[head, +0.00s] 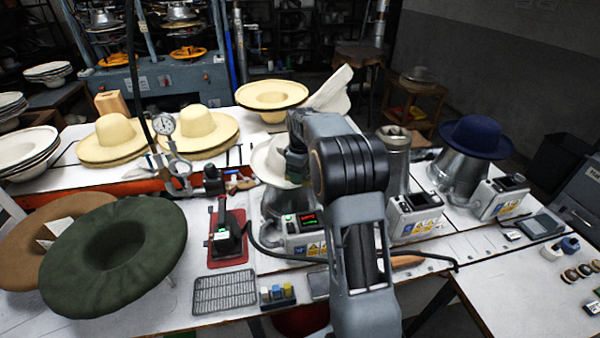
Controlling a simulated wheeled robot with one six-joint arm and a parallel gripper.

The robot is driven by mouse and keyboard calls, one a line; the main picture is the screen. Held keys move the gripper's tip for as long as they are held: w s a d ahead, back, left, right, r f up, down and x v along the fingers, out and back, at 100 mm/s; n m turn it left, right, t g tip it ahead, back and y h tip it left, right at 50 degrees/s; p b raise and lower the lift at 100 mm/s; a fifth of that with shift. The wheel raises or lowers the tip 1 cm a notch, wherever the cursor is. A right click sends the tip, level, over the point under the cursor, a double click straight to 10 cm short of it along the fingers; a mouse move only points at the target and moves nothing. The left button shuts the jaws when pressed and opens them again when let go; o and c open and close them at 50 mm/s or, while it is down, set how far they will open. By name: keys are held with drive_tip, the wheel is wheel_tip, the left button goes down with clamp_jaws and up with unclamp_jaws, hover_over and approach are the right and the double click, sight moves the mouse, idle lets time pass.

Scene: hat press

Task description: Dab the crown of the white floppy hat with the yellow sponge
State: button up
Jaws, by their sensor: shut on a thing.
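The white floppy hat (268,163) sits on a metal form at the middle of the bench, behind a small control box. Its right side is hidden by my arm. My gripper (297,167) is at the right side of the hat's crown, mostly hidden behind my own wrist. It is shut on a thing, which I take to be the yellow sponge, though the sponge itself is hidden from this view. Whether it touches the crown cannot be told.
A green hat (120,245) and a brown hat lie front left. A navy hat (476,137) sits on a form at right. A small rack (277,302) holds white, blue and yellow blocks near a wire grid (225,293). A dial gauge (163,124) stands left of the white hat.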

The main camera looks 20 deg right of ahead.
drive_tip(key=shift+s, duration=0.2)
drive_tip(key=shift+s+a+b, duration=0.2)
drive_tip(key=shift+s+b, duration=0.5)
drive_tip(key=shift+s, duration=0.35)
drive_tip(key=shift+r+p, duration=2.05)
drive_tip(key=shift+r, duration=0.5)
drive_tip(key=shift+a+f, duration=0.1)
drive_tip(key=shift+a, duration=0.05)
